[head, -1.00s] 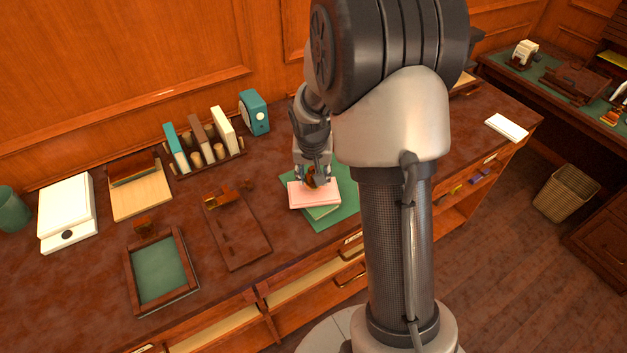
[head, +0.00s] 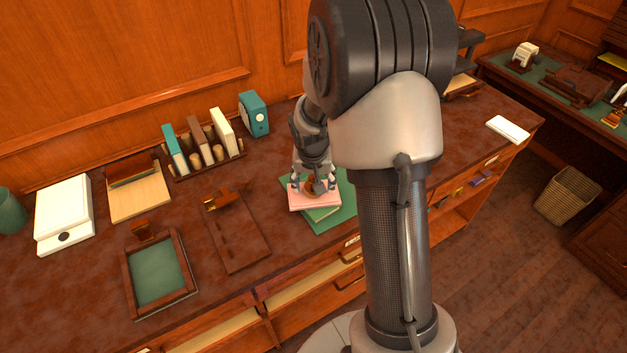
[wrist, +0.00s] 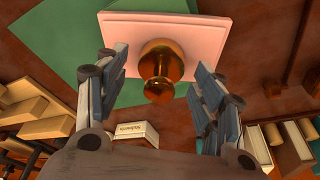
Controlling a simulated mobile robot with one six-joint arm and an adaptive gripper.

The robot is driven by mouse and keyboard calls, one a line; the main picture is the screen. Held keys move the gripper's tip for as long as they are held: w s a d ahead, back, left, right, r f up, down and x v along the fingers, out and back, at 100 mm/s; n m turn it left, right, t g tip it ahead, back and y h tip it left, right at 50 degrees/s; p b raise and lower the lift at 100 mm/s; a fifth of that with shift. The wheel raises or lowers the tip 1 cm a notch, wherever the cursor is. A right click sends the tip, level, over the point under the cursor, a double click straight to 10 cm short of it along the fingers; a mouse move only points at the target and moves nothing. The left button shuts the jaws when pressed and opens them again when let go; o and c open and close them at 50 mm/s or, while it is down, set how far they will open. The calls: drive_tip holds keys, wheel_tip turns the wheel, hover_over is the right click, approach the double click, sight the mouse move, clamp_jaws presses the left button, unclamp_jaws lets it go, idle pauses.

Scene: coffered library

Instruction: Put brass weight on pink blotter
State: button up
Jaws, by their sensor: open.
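The brass weight (wrist: 160,72), a round shiny piece with a knob, stands on the pink blotter (wrist: 128,22) in the wrist view. In the head view the weight (head: 313,187) is partly hidden by my gripper, and the pink blotter (head: 312,203) lies on top of a green book or pad. My gripper (head: 312,183) is just above the blotter. In the wrist view my gripper (wrist: 157,92) is open, with its fingers spread to either side of the weight and a gap visible on each side.
A green mat (head: 340,215) lies under the stack. A brown leather folder (head: 237,237) and a wooden tray with a green base (head: 158,272) lie to the left. A book rack (head: 207,162) and a teal box (head: 254,114) stand behind.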

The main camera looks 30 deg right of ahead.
drive_tip(key=s+a+r+n+p, duration=0.1)
drive_tip(key=s+a+r, duration=0.25)
drive_tip(key=r, duration=0.35)
drive_tip(key=s+a+r+n+p, duration=0.1)
drive_tip(key=s+a+r+p, duration=0.1)
drive_tip(key=s+r, duration=0.35)
drive_tip(key=s+a+r+p, duration=0.1)
drive_tip(key=s+a+r, duration=0.1)
drive_tip(key=r, duration=0.7)
drive_tip(key=s+a+r+n+t, duration=0.1)
drive_tip(key=s+a+r+n, duration=0.1)
drive_tip(key=s, duration=0.5)
drive_tip(key=s+a+r+n+y, duration=0.1)
drive_tip(key=s+a+n, duration=0.1)
drive_tip(key=s+a, duration=0.2)
drive_tip(key=s, duration=0.3)
drive_tip(key=shift+s+a+r+t+y, duration=0.3)
drive_tip(key=shift+s+a+r+t, duration=0.05)
drive_tip(key=shift+s+r+t, duration=0.05)
